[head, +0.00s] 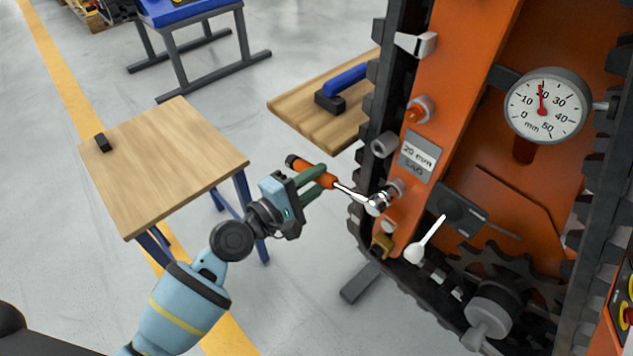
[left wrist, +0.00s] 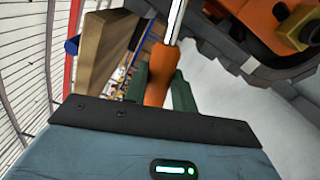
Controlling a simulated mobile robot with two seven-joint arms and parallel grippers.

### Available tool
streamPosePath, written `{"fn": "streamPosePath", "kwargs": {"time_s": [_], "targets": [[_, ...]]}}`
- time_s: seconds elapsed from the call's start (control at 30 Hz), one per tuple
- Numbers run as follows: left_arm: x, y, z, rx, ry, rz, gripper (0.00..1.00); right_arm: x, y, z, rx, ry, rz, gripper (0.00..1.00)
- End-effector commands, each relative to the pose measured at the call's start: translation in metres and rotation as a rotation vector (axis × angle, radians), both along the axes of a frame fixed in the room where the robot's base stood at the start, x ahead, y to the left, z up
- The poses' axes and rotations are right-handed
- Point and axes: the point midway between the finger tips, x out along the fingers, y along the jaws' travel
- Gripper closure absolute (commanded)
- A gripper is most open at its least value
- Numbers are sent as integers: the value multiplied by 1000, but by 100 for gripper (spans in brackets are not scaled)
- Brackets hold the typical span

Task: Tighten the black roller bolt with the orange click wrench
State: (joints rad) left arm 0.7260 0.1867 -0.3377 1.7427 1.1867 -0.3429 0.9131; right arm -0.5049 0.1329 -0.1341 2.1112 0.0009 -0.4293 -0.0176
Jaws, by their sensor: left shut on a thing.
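My left gripper (head: 316,178) has its green fingers shut around the handle of the orange click wrench (head: 344,188). The wrench's shaft reaches right, to a silver head (head: 376,205) at the lower left edge of the orange carrier frame (head: 458,75). The head is at a roller fitting (head: 396,188) below the "20 mm SAG" label; I cannot tell whether it is fully seated. The black roller bolt is not clearly visible, perhaps covered by the head. In the left wrist view the orange handle (left wrist: 161,78) stands between the fingers. My right gripper is not in view.
A dark track (head: 366,215) runs along the frame's left edge. A white-knobbed lever (head: 428,238) and a dial gauge (head: 546,106) are to the right.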

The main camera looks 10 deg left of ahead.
Motion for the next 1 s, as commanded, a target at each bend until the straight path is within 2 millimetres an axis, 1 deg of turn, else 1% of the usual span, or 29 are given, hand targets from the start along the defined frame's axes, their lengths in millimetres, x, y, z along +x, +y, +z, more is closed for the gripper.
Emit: {"fn": "streamPosePath", "kwargs": {"time_s": [0.03,0.37,0.7,1.0], "targets": [[1,0,3,7,-9,1,100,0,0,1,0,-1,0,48],[1,0,3,12,-12,1,100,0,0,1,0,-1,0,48],[2,3,16,84,-66,1,100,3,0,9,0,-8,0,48],[2,3,15,90,-68,0,100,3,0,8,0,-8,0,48]]}}
